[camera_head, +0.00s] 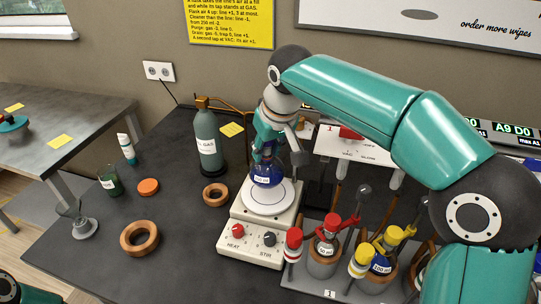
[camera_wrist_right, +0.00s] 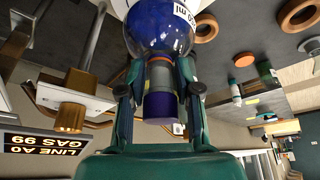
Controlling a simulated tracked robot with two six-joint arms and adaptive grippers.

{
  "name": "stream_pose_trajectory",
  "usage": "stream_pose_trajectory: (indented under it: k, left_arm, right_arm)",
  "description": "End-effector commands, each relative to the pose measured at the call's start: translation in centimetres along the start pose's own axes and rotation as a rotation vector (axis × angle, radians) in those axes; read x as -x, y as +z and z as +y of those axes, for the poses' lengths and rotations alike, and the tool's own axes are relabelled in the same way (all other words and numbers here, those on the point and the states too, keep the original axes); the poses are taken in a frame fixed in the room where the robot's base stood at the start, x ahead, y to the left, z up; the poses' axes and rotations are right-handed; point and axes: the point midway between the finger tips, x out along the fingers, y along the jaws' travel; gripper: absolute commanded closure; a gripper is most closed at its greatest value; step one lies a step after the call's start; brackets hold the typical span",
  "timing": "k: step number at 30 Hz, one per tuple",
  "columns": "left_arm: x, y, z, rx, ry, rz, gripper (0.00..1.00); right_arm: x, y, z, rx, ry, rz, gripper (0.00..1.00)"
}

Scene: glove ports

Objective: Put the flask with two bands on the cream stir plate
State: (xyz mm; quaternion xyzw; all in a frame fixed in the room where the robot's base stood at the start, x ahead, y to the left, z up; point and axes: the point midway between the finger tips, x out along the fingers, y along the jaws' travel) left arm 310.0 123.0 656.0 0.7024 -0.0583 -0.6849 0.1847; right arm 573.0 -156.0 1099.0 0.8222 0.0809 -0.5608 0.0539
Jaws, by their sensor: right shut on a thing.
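My right gripper (camera_head: 268,142) is shut on the neck of a round blue flask (camera_head: 268,173) with a white volume label. In the right wrist view the flask (camera_wrist_right: 160,28) hangs between the fingers of the gripper (camera_wrist_right: 158,92), and its neck shows a thin yellowish line; I cannot count its bands. The cream stir plate (camera_head: 229,240) has a white round top, a red HEAT knob and a dark STIR knob. The flask is over the back part of the round top; I cannot tell whether it touches. My left gripper is out of view.
A grey rack (camera_head: 296,277) right of the plate holds a red-capped flask (camera_head: 325,245) and a yellow-capped flask (camera_head: 381,263). A gas bottle (camera_head: 207,140) stands behind left. Cork rings (camera_head: 139,238) and an orange disc (camera_head: 148,187) lie left.

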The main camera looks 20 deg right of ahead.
Motion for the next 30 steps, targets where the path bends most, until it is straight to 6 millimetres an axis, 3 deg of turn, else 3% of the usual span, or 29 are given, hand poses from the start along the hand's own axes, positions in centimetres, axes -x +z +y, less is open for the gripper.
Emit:
stream_pose_trajectory:
  k: [2, 11, 23, 24, 27, 30]
  left_arm:
    - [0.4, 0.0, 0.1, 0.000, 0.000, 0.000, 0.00]
    - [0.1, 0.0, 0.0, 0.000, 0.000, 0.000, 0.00]
    - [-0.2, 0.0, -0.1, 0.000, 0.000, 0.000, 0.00]
    - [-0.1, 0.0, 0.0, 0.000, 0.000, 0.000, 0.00]
    - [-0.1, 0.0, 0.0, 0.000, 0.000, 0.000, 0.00]
    - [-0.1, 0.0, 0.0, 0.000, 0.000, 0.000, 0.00]
  right_arm:
    - [-0.1, -0.5, 0.6, -0.003, 0.001, 0.001, 1.00]
    - [-3.1, 0.8, 0.4, -0.001, 0.000, 0.001, 1.00]
    - [-3.7, 1.1, 0.4, -0.002, 0.000, 0.002, 1.00]
    - [-3.6, 1.1, 0.4, -0.002, 0.000, 0.001, 0.61]
    - [-3.6, 1.1, 0.5, -0.002, 0.000, 0.000, 0.44]
    - [-3.6, 1.1, 0.5, -0.003, 0.000, 0.000, 0.42]
